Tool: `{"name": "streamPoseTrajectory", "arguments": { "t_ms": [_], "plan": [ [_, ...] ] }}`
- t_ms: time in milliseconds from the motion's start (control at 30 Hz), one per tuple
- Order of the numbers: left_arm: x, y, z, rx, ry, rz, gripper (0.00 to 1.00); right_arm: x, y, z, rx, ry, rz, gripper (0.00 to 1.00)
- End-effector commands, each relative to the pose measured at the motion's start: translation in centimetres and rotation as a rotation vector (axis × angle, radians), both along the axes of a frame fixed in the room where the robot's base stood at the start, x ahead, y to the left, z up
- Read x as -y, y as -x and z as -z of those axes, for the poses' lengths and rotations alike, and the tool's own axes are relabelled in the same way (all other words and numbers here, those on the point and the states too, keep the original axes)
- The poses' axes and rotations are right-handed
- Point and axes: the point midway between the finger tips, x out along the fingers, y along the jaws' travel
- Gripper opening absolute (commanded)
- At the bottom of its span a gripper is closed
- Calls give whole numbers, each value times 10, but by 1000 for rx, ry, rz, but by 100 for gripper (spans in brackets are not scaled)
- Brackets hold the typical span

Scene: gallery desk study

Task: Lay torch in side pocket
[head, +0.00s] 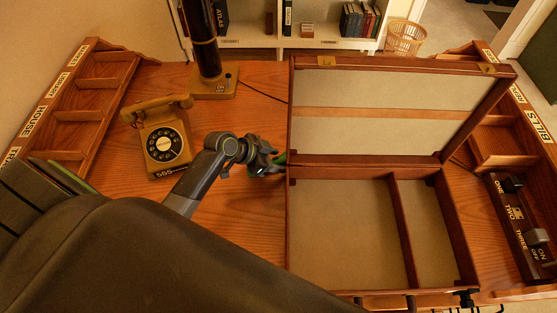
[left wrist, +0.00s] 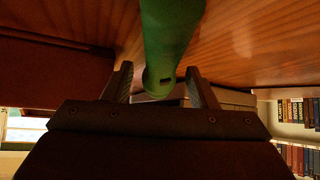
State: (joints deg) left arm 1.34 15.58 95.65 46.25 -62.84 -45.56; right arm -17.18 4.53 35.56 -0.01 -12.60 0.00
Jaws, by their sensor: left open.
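The green torch (left wrist: 168,38) runs down the middle of the left wrist view, between the two fingers of my left gripper (left wrist: 160,80). The fingers stand apart with a gap on each side of it. In the head view my left gripper (head: 267,161) is at the left wall of an open wooden case, and a small bit of the torch (head: 281,160) shows there; most of it is hidden. The case (head: 288,230) has a wide compartment (head: 345,235) and a narrow side pocket (head: 428,235) on the right, both looking empty.
The case lid (head: 400,60) stands open at the back. An old telephone (head: 164,142) and a lamp (head: 210,70) are on the desk to the left. A switch panel (head: 517,215) is at the right. Bare desk (head: 250,210) shows left of the case.

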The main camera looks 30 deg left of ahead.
Motion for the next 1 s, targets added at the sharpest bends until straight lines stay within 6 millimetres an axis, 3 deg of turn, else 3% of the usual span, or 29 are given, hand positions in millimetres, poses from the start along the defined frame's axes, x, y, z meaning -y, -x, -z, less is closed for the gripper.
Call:
{"name": "streamPoseTrajectory", "arguments": {
  "t_ms": [67,467,1000],
  "plan": [
    [0,0,0,0,0,0,53,0,0,0,0,0,0,36],
    [0,0,0,0,0,0,0,0,0,0,0,0,0,36],
    [-2,0,-13,5,-2,1,0,0,0,7,-1,0,0,36]
  ]
}}
